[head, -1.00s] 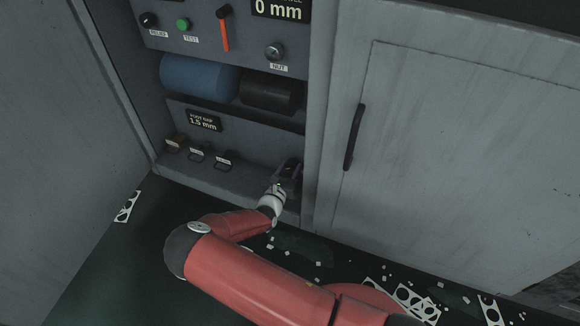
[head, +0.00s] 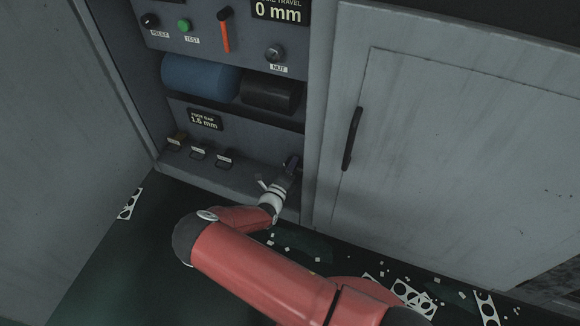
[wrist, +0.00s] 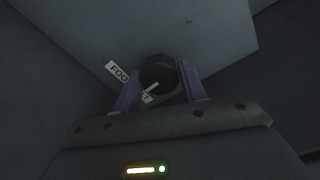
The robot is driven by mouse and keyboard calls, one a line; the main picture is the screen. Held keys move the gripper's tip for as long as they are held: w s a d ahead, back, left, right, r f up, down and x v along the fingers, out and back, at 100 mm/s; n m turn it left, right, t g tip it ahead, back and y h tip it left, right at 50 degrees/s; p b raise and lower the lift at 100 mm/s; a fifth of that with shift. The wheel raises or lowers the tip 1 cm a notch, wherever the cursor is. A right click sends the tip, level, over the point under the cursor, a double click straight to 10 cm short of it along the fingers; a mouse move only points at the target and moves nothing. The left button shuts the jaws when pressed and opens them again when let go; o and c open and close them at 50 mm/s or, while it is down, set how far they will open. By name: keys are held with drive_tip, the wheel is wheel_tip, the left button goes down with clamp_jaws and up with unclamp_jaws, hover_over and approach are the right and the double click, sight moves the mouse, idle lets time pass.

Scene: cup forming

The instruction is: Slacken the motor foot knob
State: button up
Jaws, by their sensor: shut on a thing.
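The motor foot knob (wrist: 158,76) is a dark round knob with a pale pointer line, in the middle of the wrist view. A label reading "FOO" (wrist: 119,72) is partly hidden behind my gripper's finger. My gripper (wrist: 160,90) is shut on the knob, one finger on each side. In the head view my gripper (head: 290,165) is at the lower right of the machine's panel. There the gripper and wrist hide most of the knob.
A "FOOT GAP 1.5 mm" display (head: 204,120) and several small levers (head: 198,152) are left of my gripper. A blue motor cylinder (head: 200,77) lies above. A cabinet door with a dark handle (head: 352,138) is at right. Punched scraps (head: 412,298) litter the floor.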

drive_tip(key=n, duration=0.7)
idle(0.6)
drive_tip(key=o, duration=1)
drive_tip(key=v, duration=0.7)
drive_tip(key=shift+s+a, duration=0.15)
drive_tip(key=shift+s, duration=0.2)
